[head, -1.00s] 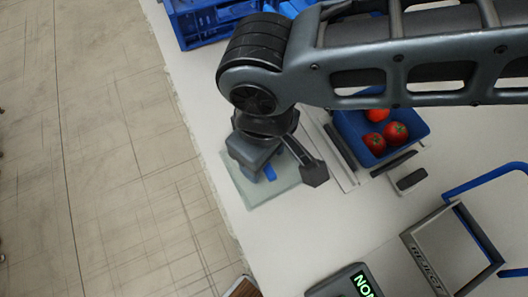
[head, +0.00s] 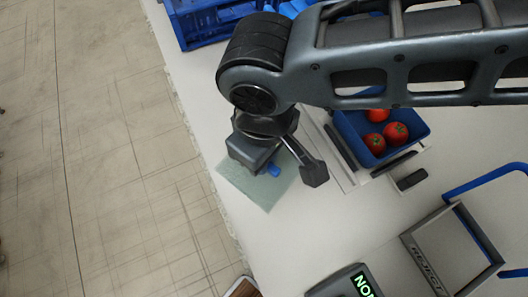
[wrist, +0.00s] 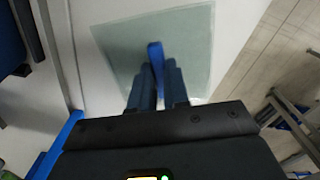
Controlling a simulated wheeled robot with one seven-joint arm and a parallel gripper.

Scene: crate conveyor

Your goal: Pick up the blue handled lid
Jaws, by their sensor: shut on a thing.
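The blue handled lid shows in the head view as a pale green, see-through square plate (head: 262,190) with a blue handle (head: 273,169). It is at the left edge of the white table, partly hidden under my gripper. In the wrist view the plate (wrist: 115,50) lies beyond my fingers, and the blue handle (wrist: 156,62) stands between them. My gripper (wrist: 158,88) is shut on this handle. Whether the plate touches the table or hangs just above it, I cannot tell.
A blue bin (head: 351,128) with red tomatoes (head: 384,146) stands right of my gripper. A blue crate (head: 205,22) is at the top. A grey frame marked REJECT (head: 420,262) and a lit display box (head: 345,284) are at lower right. The table between is clear.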

